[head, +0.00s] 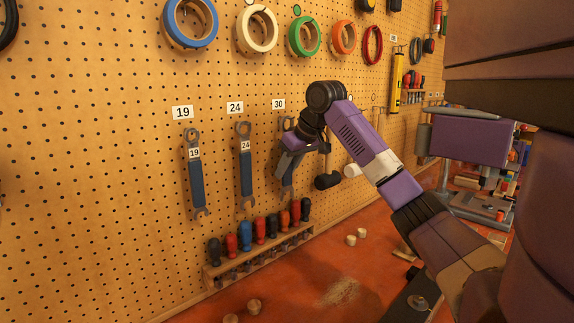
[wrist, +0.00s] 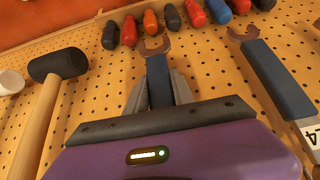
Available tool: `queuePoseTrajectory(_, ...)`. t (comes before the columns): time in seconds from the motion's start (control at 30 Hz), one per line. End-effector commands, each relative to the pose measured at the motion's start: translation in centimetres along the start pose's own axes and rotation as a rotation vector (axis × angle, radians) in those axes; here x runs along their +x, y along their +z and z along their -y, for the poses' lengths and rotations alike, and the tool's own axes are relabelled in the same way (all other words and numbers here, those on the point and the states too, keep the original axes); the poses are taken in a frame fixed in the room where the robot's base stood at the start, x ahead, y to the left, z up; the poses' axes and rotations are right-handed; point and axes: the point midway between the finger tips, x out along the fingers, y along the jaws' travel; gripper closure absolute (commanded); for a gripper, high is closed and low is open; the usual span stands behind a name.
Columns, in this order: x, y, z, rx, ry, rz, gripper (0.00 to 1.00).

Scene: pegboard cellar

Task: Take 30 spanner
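The 30 spanner (head: 287,186) hangs upright on the pegboard under its "30" label (head: 278,104), with a blue handle and grey ends. My gripper (head: 285,165) is at its handle and hides part of it. In the wrist view, the 30 spanner (wrist: 159,80) lies between the two grey fingers of my gripper (wrist: 159,88), its open jaw pointing to the top of the picture. The fingers are close along both sides of the handle. I cannot tell whether they press on it.
The 24 spanner (head: 246,172) and 19 spanner (head: 196,178) hang to the left. A black-headed mallet (head: 327,180) hangs close on the right. A rack (head: 258,259) of several screwdrivers is below. Tape rolls hang above.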

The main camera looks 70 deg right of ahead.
Motion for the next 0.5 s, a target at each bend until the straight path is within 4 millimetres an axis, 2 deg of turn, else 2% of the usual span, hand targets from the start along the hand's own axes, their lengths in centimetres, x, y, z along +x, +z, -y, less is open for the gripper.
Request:
queuePoseTrajectory(0.03,-0.02,-0.02,0.01,0.000,0.000,0.000,0.90)
queuePoseTrajectory(0.1,-0.03,-0.03,0.02,-0.001,0.000,-0.001,1.00)
queuePoseTrajectory(0.5,-0.18,-0.15,0.02,-0.001,0.001,-0.003,1.00)
